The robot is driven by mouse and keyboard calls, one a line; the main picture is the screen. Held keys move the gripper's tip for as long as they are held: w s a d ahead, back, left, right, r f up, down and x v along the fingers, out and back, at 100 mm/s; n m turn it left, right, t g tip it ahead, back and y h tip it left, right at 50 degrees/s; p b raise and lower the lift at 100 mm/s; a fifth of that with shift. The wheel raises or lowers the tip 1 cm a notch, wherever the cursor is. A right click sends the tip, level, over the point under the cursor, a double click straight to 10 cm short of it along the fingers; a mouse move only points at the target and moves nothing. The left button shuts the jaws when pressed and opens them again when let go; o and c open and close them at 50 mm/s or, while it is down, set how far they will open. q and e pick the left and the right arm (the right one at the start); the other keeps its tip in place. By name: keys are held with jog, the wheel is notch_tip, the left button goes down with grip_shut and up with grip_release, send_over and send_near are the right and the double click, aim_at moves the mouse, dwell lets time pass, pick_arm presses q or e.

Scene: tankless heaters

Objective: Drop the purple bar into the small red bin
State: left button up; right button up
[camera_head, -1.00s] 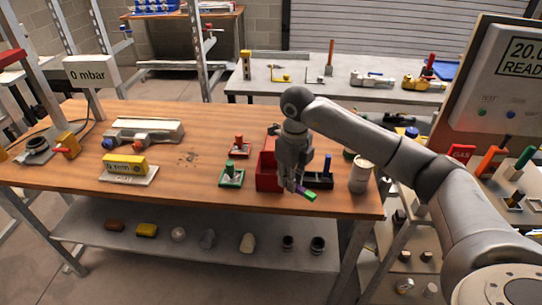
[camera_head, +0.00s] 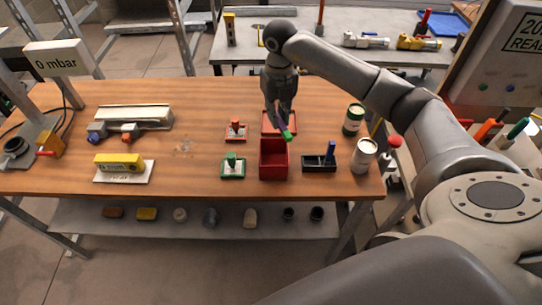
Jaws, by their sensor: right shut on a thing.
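The small red bin (camera_head: 273,172) stands open near the front edge of the wooden bench. My right gripper (camera_head: 283,122) points down and is shut on a bar, above the back side of the bin in the picture. The bar's green end (camera_head: 287,135) sticks out below the fingers, in line with the bin's back rim. The purple part is mostly hidden by the fingers. The bar's exact height above the bin cannot be told. My left gripper is not in view.
A green stand (camera_head: 233,167) and a red stand (camera_head: 236,132) are left of the bin. A black tray with a blue peg (camera_head: 331,153) and a white can (camera_head: 363,156) are right of it. A flat red tray (camera_head: 270,124) lies behind. The bench's left-middle is mostly clear.

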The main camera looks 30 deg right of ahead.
jog(key=shift+s+f+b, duration=0.25)
jog(key=shift+f+b, duration=0.05)
jog(key=shift+f, duration=0.2)
jog(key=shift+s+f+b, duration=0.2)
jog(key=shift+f+b, duration=0.1)
jog(key=shift+f, duration=0.2)
jog(key=f, duration=0.1)
jog(key=f+b, duration=0.1)
jog(key=f, duration=0.1)
jog(key=shift+w+b, duration=0.3)
jog(key=shift+w, duration=0.05)
jog(key=o, duration=0.9)
jog(key=shift+w+f, duration=0.15)
notch_tip(320, 180, up, 12)
jog(key=shift+r, duration=0.1)
